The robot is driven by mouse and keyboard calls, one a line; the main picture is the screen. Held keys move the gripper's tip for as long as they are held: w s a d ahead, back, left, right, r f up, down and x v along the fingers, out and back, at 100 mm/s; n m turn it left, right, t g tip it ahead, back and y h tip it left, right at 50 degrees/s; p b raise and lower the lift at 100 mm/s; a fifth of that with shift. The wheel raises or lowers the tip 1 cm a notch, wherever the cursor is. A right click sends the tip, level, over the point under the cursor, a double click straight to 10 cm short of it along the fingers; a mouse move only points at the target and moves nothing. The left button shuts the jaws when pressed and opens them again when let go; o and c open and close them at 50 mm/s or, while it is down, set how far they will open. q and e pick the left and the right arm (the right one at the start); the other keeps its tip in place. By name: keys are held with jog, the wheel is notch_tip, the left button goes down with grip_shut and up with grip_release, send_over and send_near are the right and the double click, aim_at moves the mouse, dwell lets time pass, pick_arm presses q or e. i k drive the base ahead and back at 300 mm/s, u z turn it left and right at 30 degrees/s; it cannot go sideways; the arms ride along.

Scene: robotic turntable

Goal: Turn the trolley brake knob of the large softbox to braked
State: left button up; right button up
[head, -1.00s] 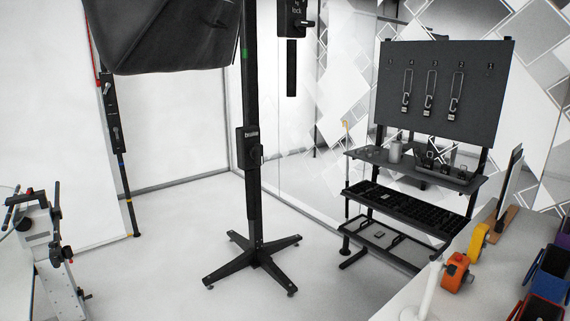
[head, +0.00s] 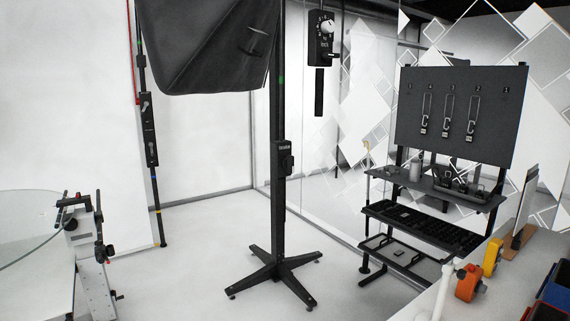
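The large softbox (head: 205,50) hangs at the top of the head view on a black upright stand (head: 277,110) with a star-shaped wheeled base (head: 273,273). A black brake box (head: 280,158) with a pale label sits partway up the stand. A dark knob (head: 288,162) shows on its right side; which setting it points to is too small to tell. Neither of my grippers is in view.
A turntable (head: 28,215) with a metal bracket (head: 90,255) stands at left. A black shelf rack (head: 425,215) with a hook board (head: 460,112) stands at right. A white counter (head: 450,290) holds orange and yellow items. The floor around the stand is mostly clear.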

aim_at(287, 163)
jog(key=i, duration=0.85)
jog(key=z, duration=0.05)
